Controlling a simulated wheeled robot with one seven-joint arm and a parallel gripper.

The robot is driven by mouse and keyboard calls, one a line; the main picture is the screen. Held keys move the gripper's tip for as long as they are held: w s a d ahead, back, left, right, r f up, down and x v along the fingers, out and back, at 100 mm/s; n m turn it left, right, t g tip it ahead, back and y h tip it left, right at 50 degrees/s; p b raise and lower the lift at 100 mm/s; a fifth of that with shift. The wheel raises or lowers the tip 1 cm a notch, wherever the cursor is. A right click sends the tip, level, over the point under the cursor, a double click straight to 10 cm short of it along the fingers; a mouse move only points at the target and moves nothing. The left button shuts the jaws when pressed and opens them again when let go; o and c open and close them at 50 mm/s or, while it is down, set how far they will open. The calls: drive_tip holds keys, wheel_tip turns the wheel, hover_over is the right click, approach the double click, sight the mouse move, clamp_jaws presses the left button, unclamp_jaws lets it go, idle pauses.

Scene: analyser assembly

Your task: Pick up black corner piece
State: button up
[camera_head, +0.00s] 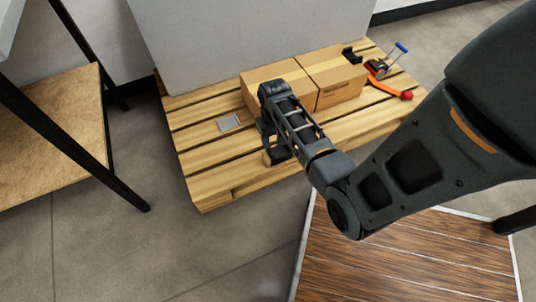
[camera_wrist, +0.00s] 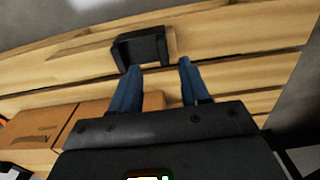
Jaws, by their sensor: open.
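A black corner piece (camera_wrist: 140,48) shows in the wrist view, with raised walls around a recess, on or against a light wooden piece on the pallet (camera_head: 200,185). My gripper (camera_wrist: 158,66) is open, its two blue fingers pointing towards the piece. The left fingertip appears close to the piece's lower edge, and the right one is to its right. Nothing is between the fingers. I cannot tell whether they touch it. In the head view my gripper (camera_head: 268,138) hangs low over the pallet's near side, and the piece there is largely hidden.
Two cardboard boxes (camera_head: 335,82) stand on the pallet behind my gripper. Another black piece (camera_head: 351,56) sits on the right box. An orange strap with a blue-handled tool (camera_head: 388,72) lies to the right. A grey plate (camera_head: 229,123) lies left. A shelf (camera_head: 50,135) stands far left.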

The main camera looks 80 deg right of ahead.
sight(271, 152)
drive_tip(key=f+b, duration=0.2)
drive_tip(key=f, duration=0.1)
drive_tip(key=f+b, duration=0.2)
drive_tip(key=f, duration=0.2)
drive_tip(key=shift+w+f, duration=0.2)
drive_tip(key=shift+f, duration=0.1)
clamp_jaws()
